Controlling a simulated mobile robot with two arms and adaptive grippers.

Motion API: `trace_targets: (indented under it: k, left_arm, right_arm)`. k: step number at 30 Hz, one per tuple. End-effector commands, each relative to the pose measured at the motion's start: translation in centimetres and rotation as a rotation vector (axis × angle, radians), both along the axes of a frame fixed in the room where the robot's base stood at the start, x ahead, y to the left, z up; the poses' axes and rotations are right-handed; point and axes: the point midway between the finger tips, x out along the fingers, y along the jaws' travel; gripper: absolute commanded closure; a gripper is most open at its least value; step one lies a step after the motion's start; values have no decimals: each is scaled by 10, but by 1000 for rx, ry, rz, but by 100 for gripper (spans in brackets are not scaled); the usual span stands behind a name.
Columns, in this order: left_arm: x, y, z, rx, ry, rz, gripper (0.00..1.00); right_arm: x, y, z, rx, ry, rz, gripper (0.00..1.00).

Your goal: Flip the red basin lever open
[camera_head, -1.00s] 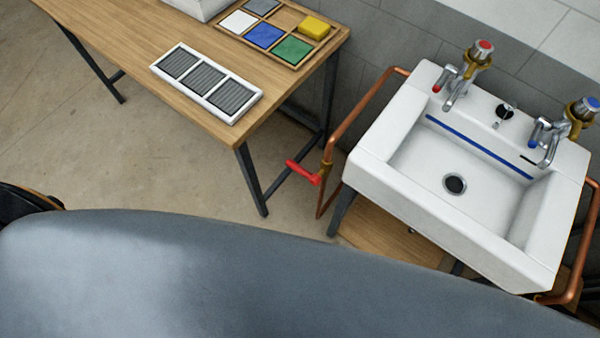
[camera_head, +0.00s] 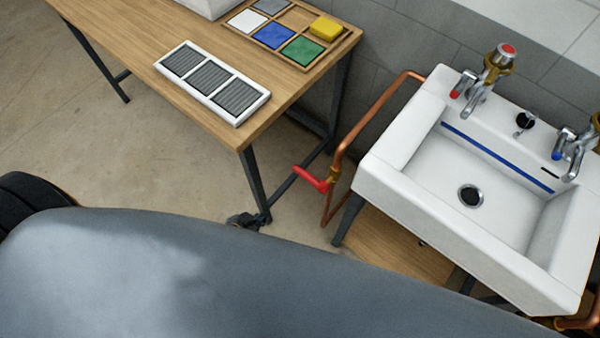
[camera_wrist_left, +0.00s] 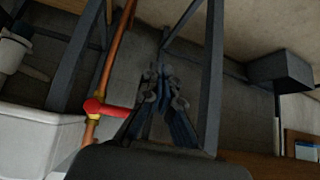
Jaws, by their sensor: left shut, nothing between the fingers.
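The red lever (camera_head: 311,179) sticks out to the left from a brass valve (camera_head: 334,176) on the copper pipe beside the white basin (camera_head: 402,205). In the left wrist view the red lever (camera_wrist_left: 107,109) points across the pipe toward my gripper. My left gripper (camera_head: 243,220) shows small and dark by the table's front leg, below and left of the lever and apart from it. Its fingers (camera_wrist_left: 162,78) are shut and empty in the left wrist view. Most of the left arm is hidden behind my grey body. My right gripper is not in view.
A wooden table (camera_head: 135,55) with dark legs stands left of the basin, its front leg close to my left gripper. It bears a grille panel (camera_head: 212,83) and a tray of coloured tiles (camera_head: 318,62). The copper pipe (camera_head: 372,112) runs along the basin's left side.

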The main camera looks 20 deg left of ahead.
Motion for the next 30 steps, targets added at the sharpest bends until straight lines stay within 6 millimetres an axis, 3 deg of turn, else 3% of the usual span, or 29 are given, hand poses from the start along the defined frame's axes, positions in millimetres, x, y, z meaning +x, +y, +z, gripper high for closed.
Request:
trace_targets:
  k: [6, 12, 18, 30]
  left_arm:
    - [34, -21, 92, -56, -174, -55, 100]
    - [43, -35, 146, -89, -261, -89, 100]
    - [44, -38, 161, -97, -283, -99, 100]
    - [51, -40, 157, -98, -286, -97, 100]
  right_arm:
    - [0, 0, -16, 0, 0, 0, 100]
    - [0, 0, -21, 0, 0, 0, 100]
    - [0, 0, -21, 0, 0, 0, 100]
    - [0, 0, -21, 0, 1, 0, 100]
